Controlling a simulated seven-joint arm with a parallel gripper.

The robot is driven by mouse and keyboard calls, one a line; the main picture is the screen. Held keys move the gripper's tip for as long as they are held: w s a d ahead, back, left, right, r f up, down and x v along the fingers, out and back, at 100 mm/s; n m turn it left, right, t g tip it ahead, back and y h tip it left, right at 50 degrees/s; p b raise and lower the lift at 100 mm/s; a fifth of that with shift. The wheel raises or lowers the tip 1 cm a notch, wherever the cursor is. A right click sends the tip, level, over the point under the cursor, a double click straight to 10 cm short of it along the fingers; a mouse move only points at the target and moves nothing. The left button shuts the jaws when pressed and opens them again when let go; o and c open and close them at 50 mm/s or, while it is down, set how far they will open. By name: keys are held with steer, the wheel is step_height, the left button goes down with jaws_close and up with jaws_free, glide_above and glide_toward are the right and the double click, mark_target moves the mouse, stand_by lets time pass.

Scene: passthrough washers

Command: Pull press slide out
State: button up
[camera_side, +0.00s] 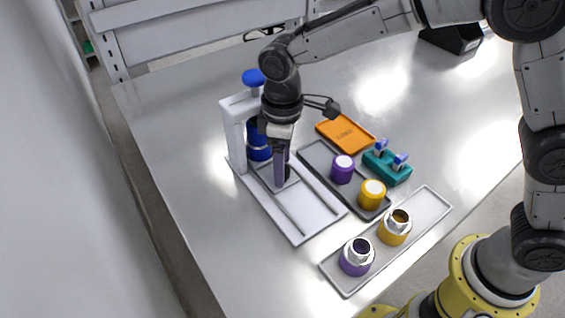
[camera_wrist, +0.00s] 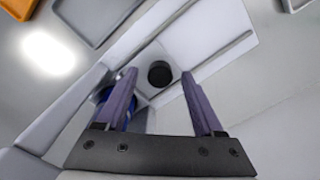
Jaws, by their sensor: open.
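The white press (camera_side: 235,130) stands on the left of the table, with a blue knob (camera_side: 254,77) on top and a blue cylinder (camera_side: 258,140) under its arm. Its pale base (camera_side: 312,222) has two rails running toward the front right. A round black knob (camera_wrist: 160,73), apparently the slide's handle, sits between the rails. My gripper (camera_side: 280,186) points down over the base, just in front of the press. In the wrist view my gripper (camera_wrist: 159,76) is open, and the black knob appears between its fingertips without visible contact. The slide is mostly hidden by my gripper in the side view.
A dark tray (camera_side: 318,157) holds a purple and a yellow cylinder. A grey tray (camera_side: 430,205) in front holds purple and yellow parts with metal tops. An orange tray (camera_side: 345,134) and a teal block (camera_side: 388,167) with blue-topped pieces lie to the right. The table's left side is clear.

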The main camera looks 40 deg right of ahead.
steer(key=shift+f, duration=0.3)
jaws_close()
stand_by(1.3)
